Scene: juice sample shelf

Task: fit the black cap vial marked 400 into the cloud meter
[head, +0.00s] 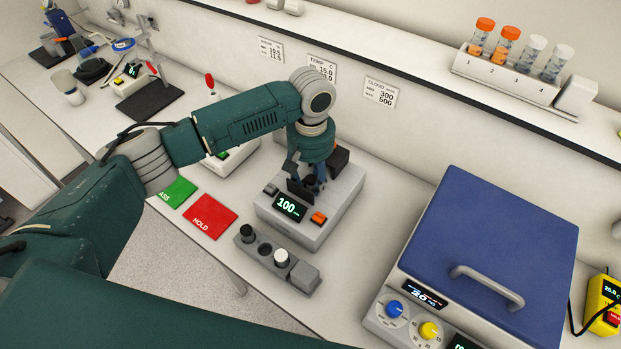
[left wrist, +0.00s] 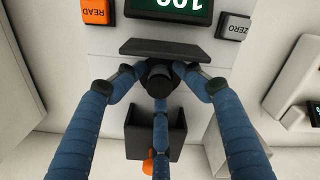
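The cloud meter (head: 270,217) is a pale grey box on the bench with a lit display reading 100. It also shows in the left wrist view (left wrist: 105,45). My left gripper (head: 305,186) points down over its top, beside an upright dark flap. In the left wrist view my left gripper (left wrist: 160,77) has its blue fingers closed in around a black cap (left wrist: 160,82). The vial body below the cap is hidden, and I cannot read its mark. How deep it sits in the meter cannot be told. My right gripper is not in view.
A grey vial block (head: 304,278) in front of the meter holds a black cap (head: 247,231) and a white cap (head: 281,256), with a dark hole between. A blue-lidded unit (head: 490,225) stands at right. Red (head: 210,215) and green mats (head: 178,192) lie at left.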

